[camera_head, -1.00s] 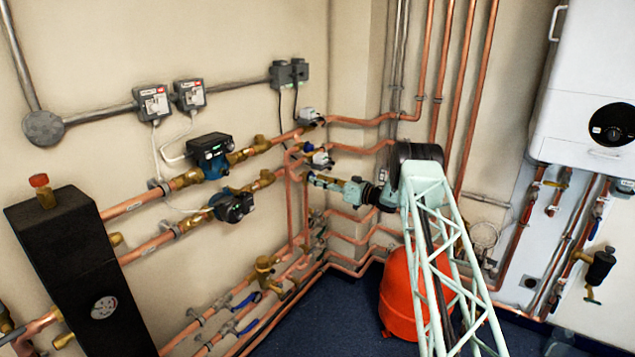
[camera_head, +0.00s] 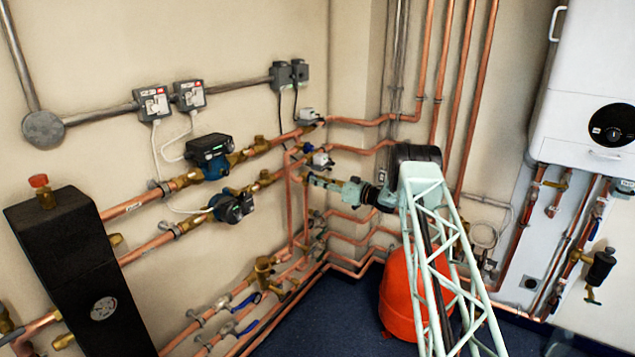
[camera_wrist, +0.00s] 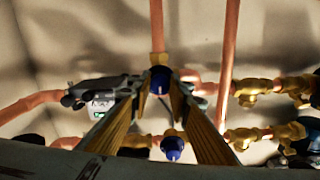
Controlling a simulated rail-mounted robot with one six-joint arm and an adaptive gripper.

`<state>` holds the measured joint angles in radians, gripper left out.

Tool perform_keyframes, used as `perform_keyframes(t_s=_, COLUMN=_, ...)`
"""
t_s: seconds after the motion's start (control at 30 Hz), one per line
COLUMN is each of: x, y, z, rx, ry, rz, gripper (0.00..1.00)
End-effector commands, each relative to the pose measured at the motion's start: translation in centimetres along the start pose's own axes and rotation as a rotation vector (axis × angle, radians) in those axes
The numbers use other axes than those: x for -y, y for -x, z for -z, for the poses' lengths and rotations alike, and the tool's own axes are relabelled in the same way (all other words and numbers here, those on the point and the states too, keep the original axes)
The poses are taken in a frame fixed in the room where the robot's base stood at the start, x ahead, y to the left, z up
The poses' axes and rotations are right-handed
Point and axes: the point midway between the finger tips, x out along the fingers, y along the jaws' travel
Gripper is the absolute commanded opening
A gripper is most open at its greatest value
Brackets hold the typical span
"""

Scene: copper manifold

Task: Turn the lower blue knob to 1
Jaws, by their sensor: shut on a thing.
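Two blue knobs sit on the brass and copper pipework. The wrist view looks upside down relative to the head view, so the lower blue knob (camera_wrist: 160,80) is the upper one in that picture. My gripper (camera_wrist: 162,84) is shut on it, with a finger on either side. The upper blue knob (camera_wrist: 172,147) shows near the bottom of the wrist view, and in the head view (camera_head: 308,147) above my gripper (camera_head: 308,178). In the head view my gripper hides the lower knob. No mark or number on either knob is legible.
Grey-white actuators (camera_head: 320,158) sit close to the knobs. Pumps (camera_head: 232,206) and brass fittings are to the left. Vertical copper pipes (camera_wrist: 228,50) run close beside the fingers. A red vessel (camera_head: 398,300) stands below my arm. The boiler (camera_head: 590,90) hangs at right.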

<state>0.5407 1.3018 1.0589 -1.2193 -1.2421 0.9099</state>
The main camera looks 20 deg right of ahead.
Motion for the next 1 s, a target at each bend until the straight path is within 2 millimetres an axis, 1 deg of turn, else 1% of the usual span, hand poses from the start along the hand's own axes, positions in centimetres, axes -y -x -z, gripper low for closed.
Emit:
perform_keyframes(t_s=0.27, x=-0.03, y=-0.01, z=-0.16, rx=0.0, ry=0.072, rz=0.001, gripper=0.07)
perform_keyframes(t_s=0.43, x=-0.08, y=0.0, z=-0.25, rx=0.0, ry=0.164, rz=0.001, gripper=0.07)
perform_keyframes(t_s=1.0, x=-0.18, y=0.0, z=-0.2, rx=0.0, ry=0.624, rz=0.0, gripper=0.07)
